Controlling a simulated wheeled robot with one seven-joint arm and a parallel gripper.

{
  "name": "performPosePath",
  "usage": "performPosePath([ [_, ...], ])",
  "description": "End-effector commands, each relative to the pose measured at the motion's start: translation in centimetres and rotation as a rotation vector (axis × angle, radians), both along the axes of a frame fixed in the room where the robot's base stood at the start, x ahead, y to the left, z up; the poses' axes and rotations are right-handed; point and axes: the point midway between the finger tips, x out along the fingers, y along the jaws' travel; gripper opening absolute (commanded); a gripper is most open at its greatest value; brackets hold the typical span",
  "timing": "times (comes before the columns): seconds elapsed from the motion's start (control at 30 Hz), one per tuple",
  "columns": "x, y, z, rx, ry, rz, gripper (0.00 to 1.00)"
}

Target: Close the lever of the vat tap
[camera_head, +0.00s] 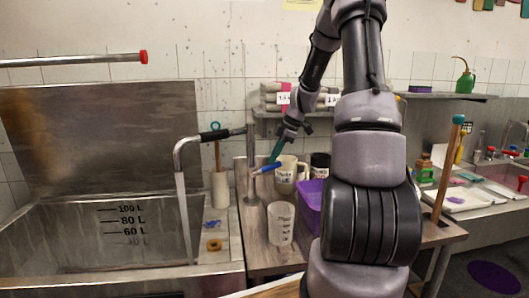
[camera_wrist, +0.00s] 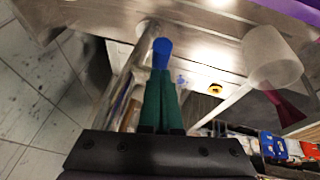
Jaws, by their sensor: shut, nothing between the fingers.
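The vat tap's spout (camera_head: 191,142) has a black grip and runs from an upright metal pipe (camera_head: 251,165) out over the vat (camera_head: 120,235). A stream of water (camera_head: 184,215) falls from it. The tap's lever (camera_head: 264,169) has a blue end and sticks out to the right of the pipe. The blue end also shows in the wrist view (camera_wrist: 162,47), just beyond my fingertips. My gripper (camera_head: 273,159) has green fingers, shut and empty, pointing down at the lever; they also show in the wrist view (camera_wrist: 161,75). I cannot tell whether they touch the lever.
A clear measuring beaker (camera_head: 281,224), a pale jug (camera_head: 287,175) and a purple bin (camera_head: 311,205) stand on the wooden bench close by. A shelf with folded stacks (camera_head: 272,100) hangs behind my gripper. A brass ring (camera_head: 213,245) lies on the vat's right ledge.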

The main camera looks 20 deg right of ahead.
Motion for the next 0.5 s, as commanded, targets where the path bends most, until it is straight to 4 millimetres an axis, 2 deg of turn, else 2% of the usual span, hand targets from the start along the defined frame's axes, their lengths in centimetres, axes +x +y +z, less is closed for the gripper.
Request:
performPosePath([
  [0.5, -0.3, -1.5, -2.6, -0.004, 0.001, 0.004, 0.00],
])
